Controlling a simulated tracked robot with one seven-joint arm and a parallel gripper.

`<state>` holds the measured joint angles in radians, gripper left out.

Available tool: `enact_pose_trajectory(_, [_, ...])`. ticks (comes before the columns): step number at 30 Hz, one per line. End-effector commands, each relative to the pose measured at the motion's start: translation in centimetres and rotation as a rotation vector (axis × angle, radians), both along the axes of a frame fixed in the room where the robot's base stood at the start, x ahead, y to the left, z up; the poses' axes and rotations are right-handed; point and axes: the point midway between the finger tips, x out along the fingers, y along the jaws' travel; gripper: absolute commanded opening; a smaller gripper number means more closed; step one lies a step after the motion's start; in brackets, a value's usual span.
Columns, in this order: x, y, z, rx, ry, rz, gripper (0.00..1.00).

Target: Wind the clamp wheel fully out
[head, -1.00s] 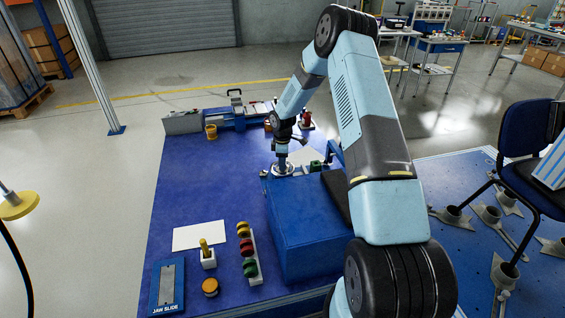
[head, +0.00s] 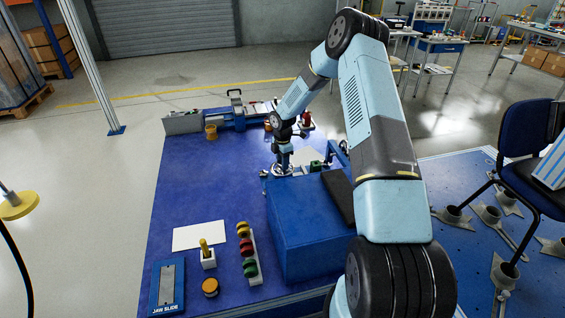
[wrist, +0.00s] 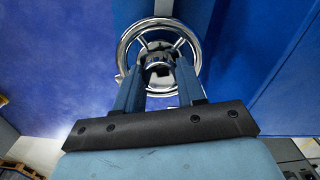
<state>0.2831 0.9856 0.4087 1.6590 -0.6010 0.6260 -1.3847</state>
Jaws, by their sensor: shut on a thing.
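The clamp wheel (wrist: 127,50) is a chrome spoked handwheel with a central hub. In the wrist view it fills the top middle, just beyond my fingers. In the head view the wheel (head: 282,171) shows as a small shiny ring at the left end of the blue block. My gripper (wrist: 159,75) points at the wheel, with its two blue fingers on either side of the hub, shut on it. In the head view my gripper (head: 283,160) is above the wheel, with its tips too small to make out.
A big blue block (head: 310,225) stands right of the wheel on the blue table (head: 190,200). A rack of coloured knobs (head: 249,255), a yellow-handled peg (head: 207,256) and a jaw slide plate (head: 167,287) lie at the front.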

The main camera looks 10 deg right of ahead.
Motion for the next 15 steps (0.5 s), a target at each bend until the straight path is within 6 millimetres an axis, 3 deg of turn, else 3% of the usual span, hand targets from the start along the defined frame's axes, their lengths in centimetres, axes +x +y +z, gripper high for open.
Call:
enact_pose_trajectory(11, [0.37, -0.17, 0.25, -0.002, -0.009, 0.004, 0.09])
enact_pose_trajectory(12, [0.37, -0.17, 0.25, -0.002, -0.009, 0.004, 0.4])
enact_pose_trajectory(15, [0.31, -0.13, 0.21, -0.001, -0.008, 0.004, 0.5])
